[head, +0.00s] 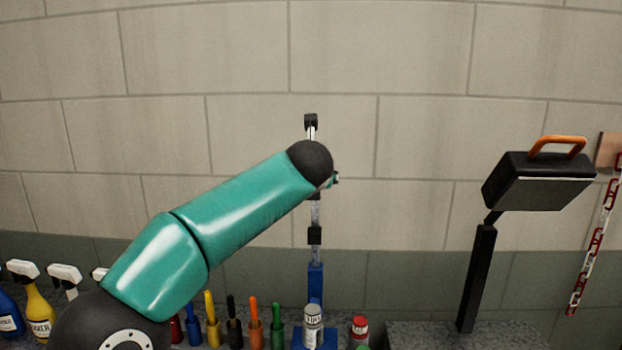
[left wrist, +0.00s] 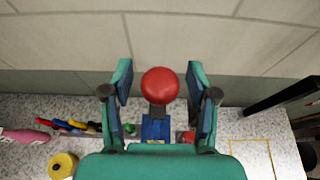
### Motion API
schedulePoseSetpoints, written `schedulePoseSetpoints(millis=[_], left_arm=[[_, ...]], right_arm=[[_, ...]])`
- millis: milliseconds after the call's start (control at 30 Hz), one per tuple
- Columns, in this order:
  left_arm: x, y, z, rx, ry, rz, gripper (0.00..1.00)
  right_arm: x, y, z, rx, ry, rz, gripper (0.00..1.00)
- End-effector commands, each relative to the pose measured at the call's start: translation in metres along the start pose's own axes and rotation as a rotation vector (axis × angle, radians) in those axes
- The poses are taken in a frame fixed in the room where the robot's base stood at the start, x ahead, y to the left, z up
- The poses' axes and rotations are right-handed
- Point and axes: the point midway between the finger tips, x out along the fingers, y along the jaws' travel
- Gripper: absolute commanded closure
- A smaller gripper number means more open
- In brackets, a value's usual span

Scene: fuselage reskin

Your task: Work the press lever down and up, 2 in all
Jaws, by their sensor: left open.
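The press shows in the head view as an upright blue column (head: 316,285) with a thin rod and black fittings above it, partly hidden by my left arm. In the left wrist view, a red ball knob (left wrist: 160,84) sits on a dark stem above the blue press body (left wrist: 156,128). My left gripper (left wrist: 158,75) is open, with one finger on each side of the knob and a visible gap on both sides. In the head view, my left arm's dark wrist hides most of this gripper. My right gripper is in neither view.
Several coloured-handled tools (head: 254,322) and a white-capped can (head: 312,325) stand near the press. Spray bottles (head: 38,310) are at the left. A black box with an orange handle (head: 540,180) stands on a post at the right, beside a red-white chain (head: 596,240).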

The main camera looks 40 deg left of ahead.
Motion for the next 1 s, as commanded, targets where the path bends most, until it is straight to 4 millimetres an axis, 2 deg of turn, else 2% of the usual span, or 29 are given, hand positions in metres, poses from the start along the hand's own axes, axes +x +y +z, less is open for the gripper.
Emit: schedulePoseSetpoints(millis=[267,700,833,1000], left_arm=[[-0.011,0.0,0.001,0.0,-0.002,-0.001,0.41],[-0.093,0.001,0.0,-0.001,-0.002,-0.003,0.41],[-0.11,0.001,-0.001,-0.001,-0.001,-0.001,0.41],[-0.12,0.001,-0.002,0.0,0.0,0.001,0.41]], right_arm=[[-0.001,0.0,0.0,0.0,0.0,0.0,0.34],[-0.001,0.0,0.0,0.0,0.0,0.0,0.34],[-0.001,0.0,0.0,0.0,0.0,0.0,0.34],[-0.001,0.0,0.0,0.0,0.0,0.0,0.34]])
